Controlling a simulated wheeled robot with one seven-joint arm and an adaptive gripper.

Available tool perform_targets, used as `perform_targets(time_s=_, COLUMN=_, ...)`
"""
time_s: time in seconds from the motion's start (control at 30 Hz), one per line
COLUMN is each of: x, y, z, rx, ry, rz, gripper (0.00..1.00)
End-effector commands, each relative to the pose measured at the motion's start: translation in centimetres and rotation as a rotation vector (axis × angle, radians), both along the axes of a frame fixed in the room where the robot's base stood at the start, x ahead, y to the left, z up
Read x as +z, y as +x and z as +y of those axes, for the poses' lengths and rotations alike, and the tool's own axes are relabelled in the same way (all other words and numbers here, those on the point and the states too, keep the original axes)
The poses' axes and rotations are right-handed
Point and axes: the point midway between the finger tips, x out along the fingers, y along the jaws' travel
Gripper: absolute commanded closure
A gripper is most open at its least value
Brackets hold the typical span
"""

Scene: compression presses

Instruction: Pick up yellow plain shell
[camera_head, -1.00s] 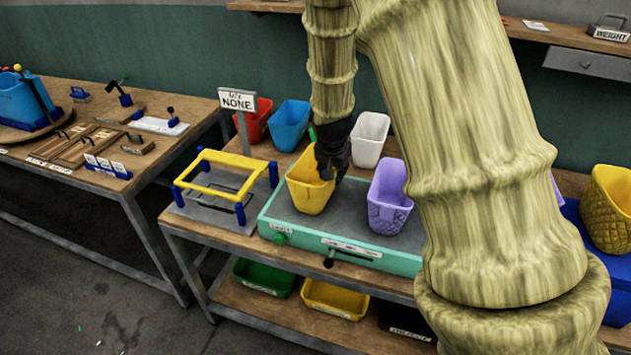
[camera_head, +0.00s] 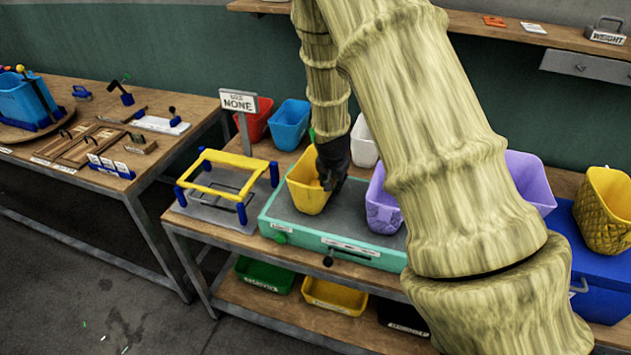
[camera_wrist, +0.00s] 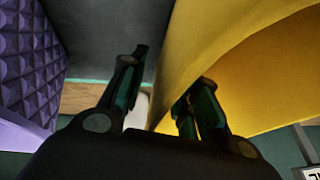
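The yellow plain shell (camera_head: 303,196) is an open, smooth-sided bin standing upright on the left part of the green-edged platform. My gripper (camera_head: 330,181) is down at its right rim and hides part of it. In the wrist view the yellow shell (camera_wrist: 215,50) fills the upper right. My gripper (camera_wrist: 170,95) is open there, with one finger outside the shell's wall and the other on its inner side. A gap shows between the outer finger and the wall. The fingertips' contact with the shell cannot be made out.
A purple textured shell (camera_head: 380,207) stands close to the right, also in the wrist view (camera_wrist: 25,70). Blue (camera_head: 290,125), red (camera_head: 256,122) and white (camera_head: 363,142) bins stand behind. A yellow frame (camera_head: 226,172) is left. A yellow quilted shell (camera_head: 605,212) is far right.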

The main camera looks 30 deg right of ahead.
Motion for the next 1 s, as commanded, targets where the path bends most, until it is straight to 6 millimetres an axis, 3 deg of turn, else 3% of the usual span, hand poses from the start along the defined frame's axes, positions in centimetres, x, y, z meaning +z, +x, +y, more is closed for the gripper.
perform_targets(time_s=1.0, x=-0.7, y=0.1, z=-0.07, rx=-0.001, ry=0.0, rz=-0.002, gripper=0.69)
